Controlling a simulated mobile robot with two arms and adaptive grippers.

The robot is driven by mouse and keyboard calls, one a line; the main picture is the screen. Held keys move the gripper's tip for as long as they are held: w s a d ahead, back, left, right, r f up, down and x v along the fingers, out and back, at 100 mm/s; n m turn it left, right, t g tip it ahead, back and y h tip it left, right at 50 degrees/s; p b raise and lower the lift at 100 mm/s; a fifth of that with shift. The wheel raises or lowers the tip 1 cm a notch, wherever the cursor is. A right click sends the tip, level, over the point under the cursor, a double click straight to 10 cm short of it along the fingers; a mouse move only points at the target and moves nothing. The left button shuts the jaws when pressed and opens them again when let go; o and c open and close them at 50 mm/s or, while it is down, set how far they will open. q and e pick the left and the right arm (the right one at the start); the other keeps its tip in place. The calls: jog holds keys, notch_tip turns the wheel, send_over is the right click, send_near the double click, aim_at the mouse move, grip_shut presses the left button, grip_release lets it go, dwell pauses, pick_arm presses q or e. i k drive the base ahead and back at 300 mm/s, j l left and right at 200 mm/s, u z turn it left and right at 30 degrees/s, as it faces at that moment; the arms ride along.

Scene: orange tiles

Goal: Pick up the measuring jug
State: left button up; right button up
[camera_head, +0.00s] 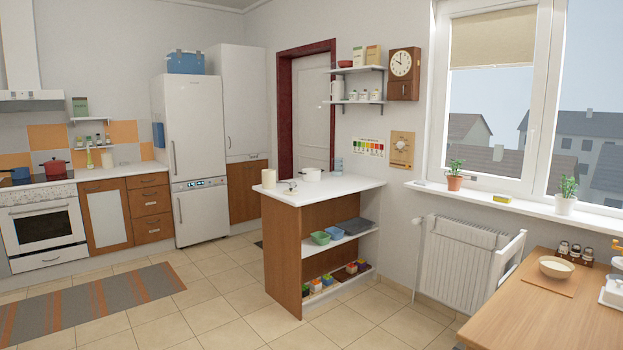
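I cannot make out a measuring jug for certain. A small, pale blue, upright item (337,165) stands at the back of the white-topped island (345,186), and its shape is too small to tell. On the same top are a cream cylinder (268,179), a small dark-and-light item (292,185) and a white pot (311,174). Neither of my grippers is in view.
Tiled floor (225,290) lies open before the island, with a striped rug (90,305) at left. A wooden table (545,315) with a bowl (556,267) fills the lower right, a white chair (508,262) beside it. A radiator (455,265) is under the window.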

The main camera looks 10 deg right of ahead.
aim_at(337, 169)
jog(key=i+j+z, duration=0.1)
jog(key=i+z, duration=0.35)
jog(key=i, duration=2.55)
jog(key=i+z, duration=0.45)
jog(key=i+j+z, duration=0.1)
jog(key=i+z, duration=0.3)
jog(key=i, duration=0.2)
jog(key=i+l+u, duration=0.2)
jog(key=i, duration=0.3)
jog(key=i+l+u, duration=0.2)
jog(key=i, duration=0.3)
jog(key=j, duration=0.1)
